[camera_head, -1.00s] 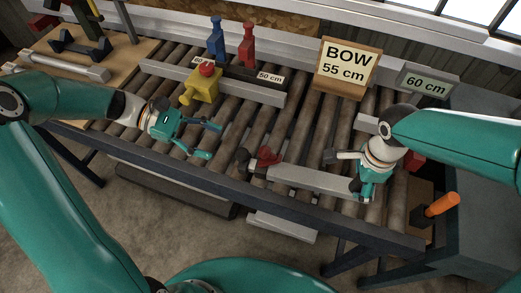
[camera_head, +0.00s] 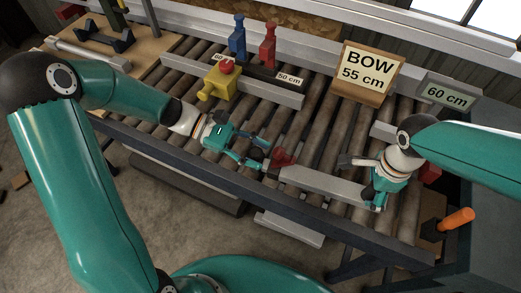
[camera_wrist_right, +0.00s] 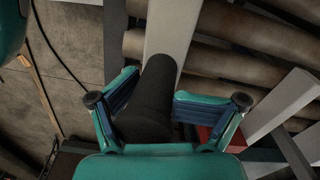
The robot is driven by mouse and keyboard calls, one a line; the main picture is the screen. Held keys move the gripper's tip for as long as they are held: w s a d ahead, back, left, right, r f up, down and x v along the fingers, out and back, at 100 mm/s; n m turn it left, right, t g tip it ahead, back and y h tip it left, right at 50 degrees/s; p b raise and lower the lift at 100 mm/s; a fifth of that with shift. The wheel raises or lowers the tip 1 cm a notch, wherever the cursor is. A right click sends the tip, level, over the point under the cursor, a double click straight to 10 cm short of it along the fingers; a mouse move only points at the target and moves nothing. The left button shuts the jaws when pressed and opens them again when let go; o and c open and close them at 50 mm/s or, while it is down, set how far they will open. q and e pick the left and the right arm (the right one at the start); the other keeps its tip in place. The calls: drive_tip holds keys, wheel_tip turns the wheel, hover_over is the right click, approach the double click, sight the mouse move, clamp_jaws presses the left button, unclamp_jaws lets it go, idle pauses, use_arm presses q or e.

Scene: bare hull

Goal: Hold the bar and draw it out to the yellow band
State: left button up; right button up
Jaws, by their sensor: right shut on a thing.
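The bar (camera_head: 325,186) is a long light grey beam lying across the rollers, with a red part (camera_head: 284,158) near its left end. The bar also shows in the right wrist view (camera_wrist_right: 169,28). My right gripper (camera_head: 362,184) is at the bar's right end. In the right wrist view its fingers are on either side of a black round grip (camera_wrist_right: 150,100) in line with the bar, and it is shut on it. My left gripper (camera_head: 262,152) is open, its fingers spread close to the bar's dark left end; contact is unclear. I see no yellow band.
A sign reads BOW 55 cm (camera_head: 368,72); another reads 60 cm (camera_head: 447,94). An orange handle (camera_head: 456,220) is at the right.

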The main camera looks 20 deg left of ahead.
use_arm(q)
clamp_jaws()
use_arm(e)
drive_tip(key=shift+s+f, duration=0.15)
use_arm(q)
drive_tip(key=shift+a, duration=0.1)
drive_tip(key=a, duration=0.4)
drive_tip(key=shift+o, duration=2.2)
unclamp_jaws()
drive_tip(key=v, duration=1.1)
drive_tip(key=shift+a+r, duration=0.15)
drive_tip(key=shift+a, duration=0.25)
